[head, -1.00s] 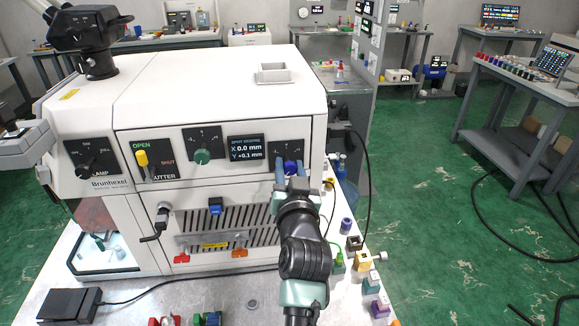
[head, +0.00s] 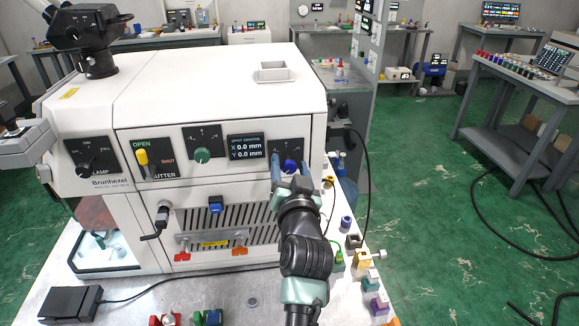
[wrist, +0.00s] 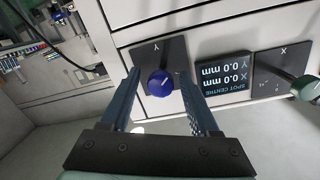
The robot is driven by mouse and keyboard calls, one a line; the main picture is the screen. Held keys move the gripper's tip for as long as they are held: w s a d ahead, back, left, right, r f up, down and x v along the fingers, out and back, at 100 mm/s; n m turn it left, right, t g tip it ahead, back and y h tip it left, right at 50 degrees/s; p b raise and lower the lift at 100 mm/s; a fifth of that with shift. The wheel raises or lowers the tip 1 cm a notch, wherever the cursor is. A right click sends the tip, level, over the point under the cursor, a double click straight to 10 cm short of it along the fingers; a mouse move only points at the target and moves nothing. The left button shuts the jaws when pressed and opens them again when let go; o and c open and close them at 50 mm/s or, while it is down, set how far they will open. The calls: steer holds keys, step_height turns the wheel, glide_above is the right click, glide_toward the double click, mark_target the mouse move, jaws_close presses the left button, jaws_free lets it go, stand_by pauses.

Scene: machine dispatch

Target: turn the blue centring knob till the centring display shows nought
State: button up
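The blue centring knob (head: 291,166) sits on a dark panel marked Y on the white machine's front. It also shows in the wrist view (wrist: 160,83), between my two fingers. My gripper (head: 291,181) is open, with a finger on either side of the knob and a visible gap to each. The fingertips look a little short of the panel. The centring display (head: 246,147) reads X 0.0 mm and Y 0.0 mm; it shows upside down in the wrist view (wrist: 224,77).
A green knob (head: 202,155) on the X panel is left of the display. A yellow shutter lever (head: 142,158) and black lamp knob (head: 87,170) are further left. Several small coloured parts stand on the bench to the right of my arm. A black cable hangs beside the machine.

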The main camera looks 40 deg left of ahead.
steer(key=shift+s, duration=0.1)
steer(key=b+v, duration=0.3)
steer(key=v, duration=0.9)
steer(key=shift+s+d+b, duration=0.3)
stand_by(0.3)
steer(key=w+d+r+t+h, duration=0.2)
steer(key=d+r+t, duration=0.3)
steer(key=r, duration=0.4)
steer(key=w+d+r+t+h, duration=0.1)
steer(key=w+d+r+t, duration=0.1)
steer(key=d+r, duration=0.6)
steer(key=s+d+r+m+t+h, duration=0.2)
steer(key=s+d+r+t+h, duration=0.2)
steer(key=r, duration=0.5)
steer(key=s+d+r+m+t+h, duration=0.3)
steer(key=s+d+r+t+h, duration=0.1)
steer(key=d+r, duration=0.5)
steer(key=shift+s+r+t+h, duration=0.3)
steer(key=shift+s+r+h, duration=0.15)
steer(key=shift+s+h, duration=0.35)
